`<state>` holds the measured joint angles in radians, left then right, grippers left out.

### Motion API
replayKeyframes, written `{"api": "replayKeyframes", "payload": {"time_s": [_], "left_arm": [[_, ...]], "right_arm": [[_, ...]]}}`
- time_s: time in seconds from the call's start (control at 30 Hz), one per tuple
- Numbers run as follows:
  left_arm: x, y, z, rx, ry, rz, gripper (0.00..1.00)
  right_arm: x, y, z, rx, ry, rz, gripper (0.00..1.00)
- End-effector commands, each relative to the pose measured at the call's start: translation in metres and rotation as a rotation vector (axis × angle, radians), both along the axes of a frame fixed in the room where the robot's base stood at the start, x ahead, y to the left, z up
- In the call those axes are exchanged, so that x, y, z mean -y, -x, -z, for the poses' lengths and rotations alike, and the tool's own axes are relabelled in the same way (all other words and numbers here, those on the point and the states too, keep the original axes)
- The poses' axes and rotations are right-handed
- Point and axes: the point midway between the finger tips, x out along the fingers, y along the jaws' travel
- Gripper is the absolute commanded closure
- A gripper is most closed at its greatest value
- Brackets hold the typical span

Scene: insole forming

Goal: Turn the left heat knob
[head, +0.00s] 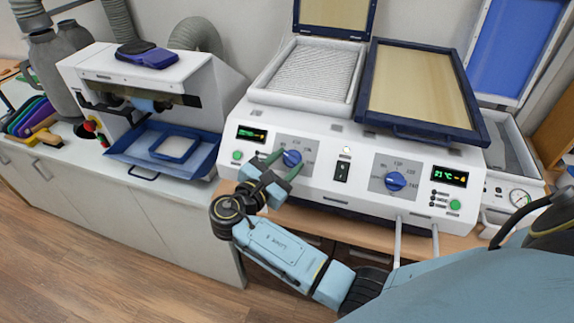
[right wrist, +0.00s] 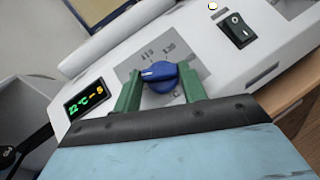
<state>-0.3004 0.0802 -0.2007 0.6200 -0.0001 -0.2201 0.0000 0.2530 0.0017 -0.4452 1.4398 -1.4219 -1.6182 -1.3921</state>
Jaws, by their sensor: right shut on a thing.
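The left heat knob (head: 291,158) is blue and sits on a grey dial plate on the front of the white heating machine. My right gripper (head: 279,160) reaches it from the front, with its green fingers at the knob. In the right wrist view the knob (right wrist: 160,77) sits between the two fingers of the gripper (right wrist: 158,80), which is shut on it. The knob's white pointer line faces left in that view, below the 115 mark. My left gripper is not in view.
A second blue knob (head: 395,181) and a black switch (head: 342,171) are on the same front panel. The left display (right wrist: 88,99) is lit. A blue-framed lid (head: 420,88) rests on top of the machine. A smaller white machine (head: 150,90) stands to the left.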

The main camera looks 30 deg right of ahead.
Motion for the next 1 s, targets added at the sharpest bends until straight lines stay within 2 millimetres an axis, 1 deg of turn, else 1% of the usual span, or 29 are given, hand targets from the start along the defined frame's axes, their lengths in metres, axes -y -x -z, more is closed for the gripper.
{"api": "replayKeyframes", "payload": {"time_s": [0.57, 1.0], "left_arm": [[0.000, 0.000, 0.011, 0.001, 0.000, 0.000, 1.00], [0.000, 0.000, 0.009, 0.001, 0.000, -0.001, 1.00]], "right_arm": [[-0.002, -0.009, -0.005, 0.279, -0.238, 0.411, 0.81], [0.000, -0.014, -0.010, 0.472, -0.404, 0.697, 0.81]]}}
